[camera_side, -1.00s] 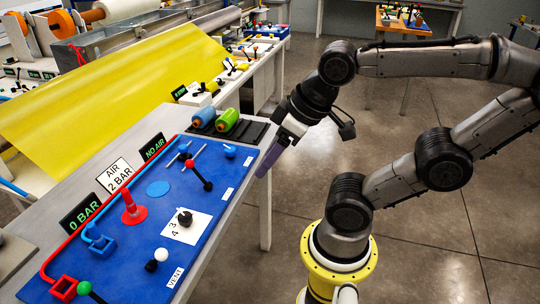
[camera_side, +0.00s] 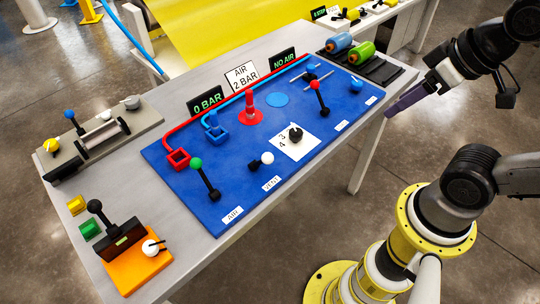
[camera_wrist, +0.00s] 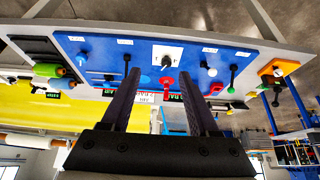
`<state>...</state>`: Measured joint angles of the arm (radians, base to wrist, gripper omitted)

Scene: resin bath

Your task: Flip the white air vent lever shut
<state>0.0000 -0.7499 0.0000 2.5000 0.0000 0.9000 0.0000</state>
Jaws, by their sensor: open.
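The white air vent lever (camera_side: 267,158) is a white ball on a short black base, beside the VENT label (camera_side: 271,184) on the blue board (camera_side: 228,211). Its ball leans to the right of the base in the side view. It also shows in the wrist view (camera_wrist: 212,72), small and beyond the right finger. My gripper (camera_side: 391,112) hangs past the table's right edge, well apart from the lever. In the wrist view its two dark fingers (camera_wrist: 158,76) stand apart with nothing between them.
A green-ball lever (camera_side: 196,163) stands left of the vent lever, and a numbered black dial (camera_side: 295,134) sits to its right. A red-ball lever (camera_side: 315,85) rises nearer my gripper. Signs (camera_side: 242,76) stand along the board's back edge. Room above the board looks free.

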